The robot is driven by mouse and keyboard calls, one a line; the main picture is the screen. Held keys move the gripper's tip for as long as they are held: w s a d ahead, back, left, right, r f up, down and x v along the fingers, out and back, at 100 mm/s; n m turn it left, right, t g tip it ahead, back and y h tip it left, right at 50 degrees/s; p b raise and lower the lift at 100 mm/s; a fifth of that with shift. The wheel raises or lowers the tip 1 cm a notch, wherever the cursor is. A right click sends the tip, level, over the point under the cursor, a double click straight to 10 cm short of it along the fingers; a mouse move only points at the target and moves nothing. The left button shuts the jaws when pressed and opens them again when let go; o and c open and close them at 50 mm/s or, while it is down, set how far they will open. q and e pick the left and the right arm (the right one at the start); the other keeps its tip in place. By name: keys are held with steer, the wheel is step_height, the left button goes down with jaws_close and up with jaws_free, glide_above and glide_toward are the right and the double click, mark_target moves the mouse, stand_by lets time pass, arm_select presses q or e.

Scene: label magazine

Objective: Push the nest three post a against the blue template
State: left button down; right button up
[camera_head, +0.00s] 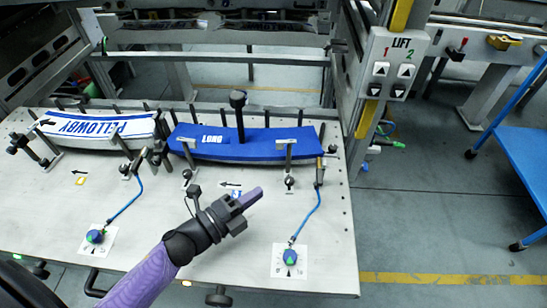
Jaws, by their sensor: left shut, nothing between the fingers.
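The blue template (262,148), marked LONG, lies as a curved bar across the right half of the grey table. A tall black knobbed post (239,121) rises at its middle. Thin dark posts stand along its back edge, and metal bracket posts (288,154) stand at its front edge. I cannot tell which is nest three post a, nor which posts touch the template. My left gripper (257,192) is shut and empty, in front of the template and apart from it. Its arm comes in from the lower left. My right gripper is not in view.
Blue cables run to green-and-blue dials (290,257) and (95,236) at the table's front. A LIFT button panel (394,64) is at upper right. Bare table (325,235) lies right of the gripper.

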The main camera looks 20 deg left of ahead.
mark_target(289, 155)
arm_select(q)
steer(key=b+x, duration=0.1)
steer(key=x, duration=0.5)
steer(key=shift+d+f, duration=0.15)
steer(key=shift+d, duration=0.05)
steer(key=w+b, duration=0.1)
steer(key=w, duration=0.3)
steer(key=shift+a, duration=0.15)
steer(key=shift+w+a, duration=0.2)
steer(key=shift+w, duration=0.25)
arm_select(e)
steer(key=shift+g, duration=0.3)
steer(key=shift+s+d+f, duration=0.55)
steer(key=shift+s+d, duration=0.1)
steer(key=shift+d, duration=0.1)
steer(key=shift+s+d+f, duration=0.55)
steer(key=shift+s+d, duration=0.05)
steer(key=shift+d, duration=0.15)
arm_select(q)
steer(key=shift+w+a, duration=0.1)
steer(key=shift+w, duration=0.2)
steer(key=shift+w+a, duration=0.1)
steer(key=shift+w, duration=0.2)
steer(key=shift+s, duration=0.1)
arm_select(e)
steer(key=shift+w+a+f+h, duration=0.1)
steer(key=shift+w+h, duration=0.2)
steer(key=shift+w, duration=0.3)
